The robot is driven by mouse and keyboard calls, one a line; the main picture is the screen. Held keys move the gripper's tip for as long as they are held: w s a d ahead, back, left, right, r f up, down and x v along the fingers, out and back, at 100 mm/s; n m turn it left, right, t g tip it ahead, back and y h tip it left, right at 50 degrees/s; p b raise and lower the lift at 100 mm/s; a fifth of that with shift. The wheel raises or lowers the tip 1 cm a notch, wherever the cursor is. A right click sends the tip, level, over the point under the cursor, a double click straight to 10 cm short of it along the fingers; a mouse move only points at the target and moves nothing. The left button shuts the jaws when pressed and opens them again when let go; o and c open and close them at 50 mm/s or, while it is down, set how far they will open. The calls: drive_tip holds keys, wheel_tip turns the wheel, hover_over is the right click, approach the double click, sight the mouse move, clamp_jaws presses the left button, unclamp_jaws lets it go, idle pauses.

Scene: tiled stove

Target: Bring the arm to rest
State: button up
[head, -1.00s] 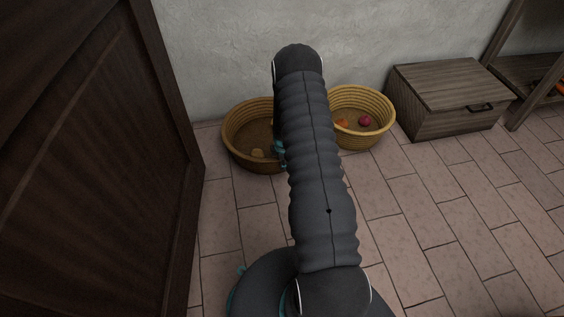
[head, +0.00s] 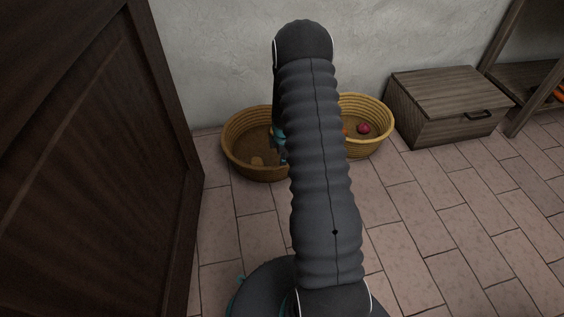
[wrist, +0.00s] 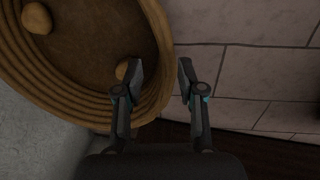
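My arm (head: 322,170) rises through the middle of the head view, bent at a high elbow. It hides most of my gripper there; only a teal and dark bit shows by the left basket. In the wrist view my gripper (wrist: 161,70) is open, its two fingers apart with nothing between them. The fingers are over the rim of a round woven basket (wrist: 160,105), with tiled floor to the right. I cannot tell how high above it they are.
The left basket (head: 232,150) holds tan round things (wrist: 37,18). The right basket (head: 385,125) holds a dark pink round thing (head: 363,128). A wooden chest (head: 445,105) and shelf (head: 515,80) stand right; a dark wooden panel (head: 90,150) stands left. Floor at right is clear.

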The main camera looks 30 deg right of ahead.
drive_tip(key=shift+s+r, duration=0.1)
drive_tip(key=shift+r, duration=0.6)
drive_tip(key=s+a+r+m+g+y, duration=0.1)
drive_tip(key=s+a+r+m+g, duration=0.25)
drive_tip(key=s+m, duration=0.55)
drive_tip(key=s+a+r+m+t+p, duration=0.1)
drive_tip(key=s+a+r, duration=0.4)
drive_tip(key=r, duration=0.9)
drive_tip(key=s+a+r+m+t+p, duration=0.2)
drive_tip(key=s+a+r, duration=0.4)
drive_tip(key=r, duration=0.9)
drive_tip(key=s+a+r+m+t+p, duration=0.2)
drive_tip(key=s+a+r+t+p, duration=0.2)
drive_tip(key=s+r, duration=0.6)
drive_tip(key=shift+s+a+r, duration=0.25)
drive_tip(key=shift+a+r, duration=0.65)
drive_tip(key=shift+r, duration=1.25)
